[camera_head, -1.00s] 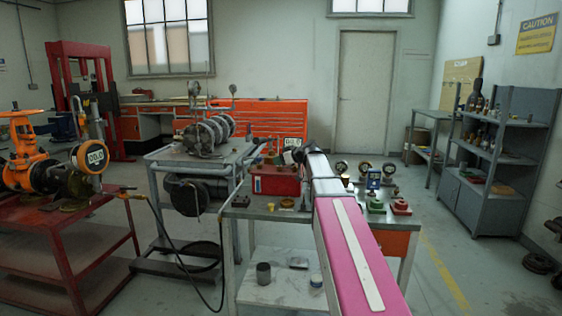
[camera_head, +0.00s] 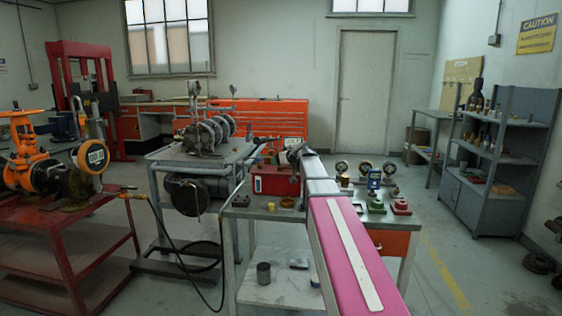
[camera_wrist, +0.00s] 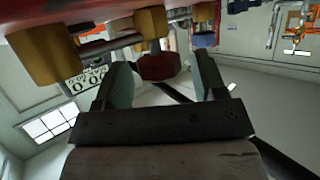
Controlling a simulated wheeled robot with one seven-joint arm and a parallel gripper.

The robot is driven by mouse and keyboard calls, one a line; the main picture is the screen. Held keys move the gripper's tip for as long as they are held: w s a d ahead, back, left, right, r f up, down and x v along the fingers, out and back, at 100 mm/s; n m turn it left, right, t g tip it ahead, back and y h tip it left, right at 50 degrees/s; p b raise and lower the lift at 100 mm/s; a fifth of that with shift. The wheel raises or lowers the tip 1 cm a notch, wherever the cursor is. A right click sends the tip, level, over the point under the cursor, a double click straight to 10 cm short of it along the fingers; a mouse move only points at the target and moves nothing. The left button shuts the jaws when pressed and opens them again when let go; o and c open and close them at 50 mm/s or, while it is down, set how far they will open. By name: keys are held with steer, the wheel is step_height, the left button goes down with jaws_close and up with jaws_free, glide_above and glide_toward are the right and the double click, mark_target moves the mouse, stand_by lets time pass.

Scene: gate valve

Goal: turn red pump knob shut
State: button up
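The red pump (camera_head: 274,182) sits on the workbench in the head view, with a digital gauge (camera_head: 293,143) at its top; the arm's end covers part of it. In the wrist view, which is upside down, the red pump body (camera_wrist: 30,30) lies along the top with brass fittings. A dark red faceted knob (camera_wrist: 158,67) sticks out below a fitting. My gripper (camera_wrist: 162,72) is open, its two greenish fingers standing apart on either side of the knob. I cannot tell whether either finger touches it. In the head view the fingers are too small to make out.
The digital gauge (camera_wrist: 88,80) is close to the left finger in the wrist view. A cart with machinery (camera_head: 205,150) stands to the left.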

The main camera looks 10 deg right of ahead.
steer(key=v, duration=1)
steer(key=shift+s+d+r, duration=0.15)
steer(key=shift+s+r, duration=0.05)
steer(key=shift+s, duration=0.15)
